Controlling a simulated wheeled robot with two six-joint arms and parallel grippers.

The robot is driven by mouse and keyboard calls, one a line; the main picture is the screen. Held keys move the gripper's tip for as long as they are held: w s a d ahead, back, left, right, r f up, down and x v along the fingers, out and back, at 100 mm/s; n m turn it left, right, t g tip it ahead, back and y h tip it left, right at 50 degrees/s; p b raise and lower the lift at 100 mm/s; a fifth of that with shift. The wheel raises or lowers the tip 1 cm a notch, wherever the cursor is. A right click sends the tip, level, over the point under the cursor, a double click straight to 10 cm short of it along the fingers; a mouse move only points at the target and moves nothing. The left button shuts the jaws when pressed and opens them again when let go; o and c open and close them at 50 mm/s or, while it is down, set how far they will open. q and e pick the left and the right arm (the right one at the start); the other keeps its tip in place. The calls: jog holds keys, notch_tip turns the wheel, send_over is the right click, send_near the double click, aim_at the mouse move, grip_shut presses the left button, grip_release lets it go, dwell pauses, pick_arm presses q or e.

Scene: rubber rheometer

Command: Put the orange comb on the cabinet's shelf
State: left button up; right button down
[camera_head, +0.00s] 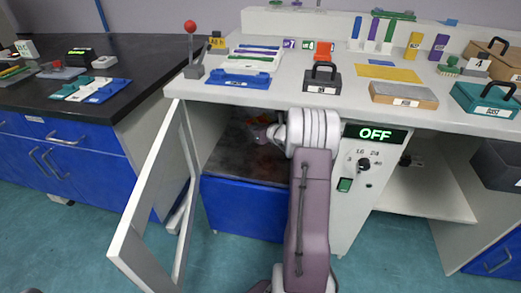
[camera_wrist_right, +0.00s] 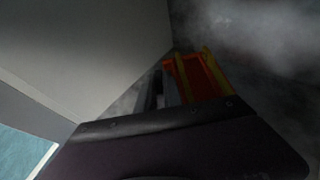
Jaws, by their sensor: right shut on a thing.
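The cabinet (camera_head: 240,205) under the white bench has its door (camera_head: 150,200) swung open to the left. Its dark shelf (camera_head: 235,165) shows through the opening. My right arm reaches into the cabinet, with the right gripper (camera_head: 265,132) over the shelf, partly hidden by its own wrist. In the right wrist view, the orange comb (camera_wrist_right: 190,78) is at the fingers, and the right gripper (camera_wrist_right: 178,88) is shut on it. The picture is too dark to tell whether the comb touches the shelf. My left gripper is not in view.
A panel reading OFF (camera_head: 375,133) with a knob stands right of the opening. A pale cabinet wall (camera_wrist_right: 95,50) is close on the left in the wrist view. The bench top holds a dark weight (camera_head: 321,78), a blue tray (camera_head: 238,78) and a red-knobbed lever (camera_head: 192,50).

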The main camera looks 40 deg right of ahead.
jog(key=shift+w+d, duration=0.1)
jog(key=shift+w, duration=0.05)
jog(key=shift+f+b, duration=3.05)
jog(key=shift+f, duration=2)
jog(key=c, duration=1.5)
grip_release()
jog(key=shift+r, duration=0.15)
jog(key=shift+s+r+p, duration=0.15)
jog(key=shift+s+p, duration=0.1)
jog(key=shift+p, duration=0.1)
jog(key=p+v, duration=0.3)
jog(key=v, duration=0.8)
jog(key=shift+r+p, duration=0.1)
jog(key=shift+p, duration=0.3)
jog(key=shift+s, duration=0.35)
